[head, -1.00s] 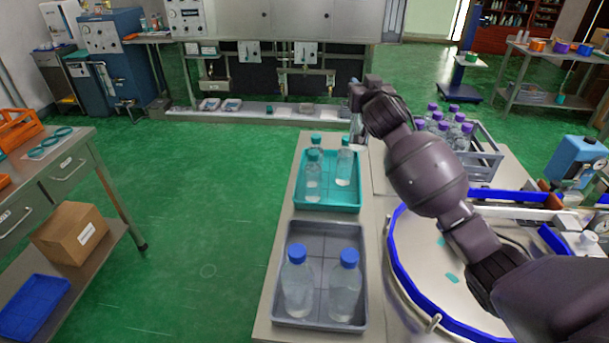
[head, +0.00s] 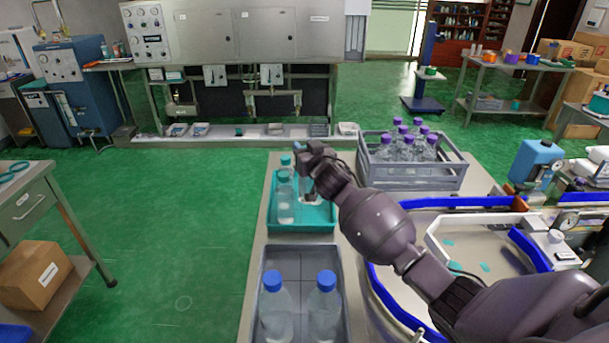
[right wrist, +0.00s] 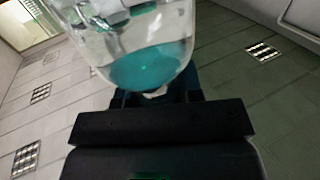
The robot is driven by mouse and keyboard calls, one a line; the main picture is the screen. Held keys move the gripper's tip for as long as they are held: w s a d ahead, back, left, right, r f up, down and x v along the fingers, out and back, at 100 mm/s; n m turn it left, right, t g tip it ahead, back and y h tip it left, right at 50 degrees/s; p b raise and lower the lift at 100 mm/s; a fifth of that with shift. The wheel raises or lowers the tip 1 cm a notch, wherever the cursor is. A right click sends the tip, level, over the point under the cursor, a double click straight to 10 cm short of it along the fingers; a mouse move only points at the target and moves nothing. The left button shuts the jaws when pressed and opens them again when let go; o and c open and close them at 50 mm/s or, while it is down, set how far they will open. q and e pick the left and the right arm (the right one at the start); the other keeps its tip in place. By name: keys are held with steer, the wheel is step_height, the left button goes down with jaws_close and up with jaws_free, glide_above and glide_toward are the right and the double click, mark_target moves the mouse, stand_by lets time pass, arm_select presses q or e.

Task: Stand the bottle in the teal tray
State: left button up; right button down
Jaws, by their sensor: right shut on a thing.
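The teal tray (head: 262,222) lies on the bench in the head view, with two clear teal-capped bottles standing along its left side, a near one (head: 285,203) and a far one (head: 286,164). My right gripper (head: 306,172) is over the tray's right part, shut on a clear bottle. In the right wrist view the held bottle (right wrist: 172,28) shows its rounded glass end and a teal patch. In the head view clear glass (head: 308,190) shows under the gripper; I cannot tell whether it is the held bottle or another. My left gripper is out of view.
A grey tray (head: 259,297) with two blue-capped bottles stands nearer. A grey crate (head: 408,176) with several purple-capped bottles stands right of the teal tray. My right arm crosses above a blue-rimmed round table (head: 382,290). Green floor lies open at left.

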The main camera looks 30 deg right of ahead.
step_height(320, 180, down, 8)
steer(key=shift+r+b, duration=0.1)
steer(key=shift+b, duration=0.45)
steer(key=c, duration=0.8)
jaws_free()
steer(key=shift+f, duration=0.2)
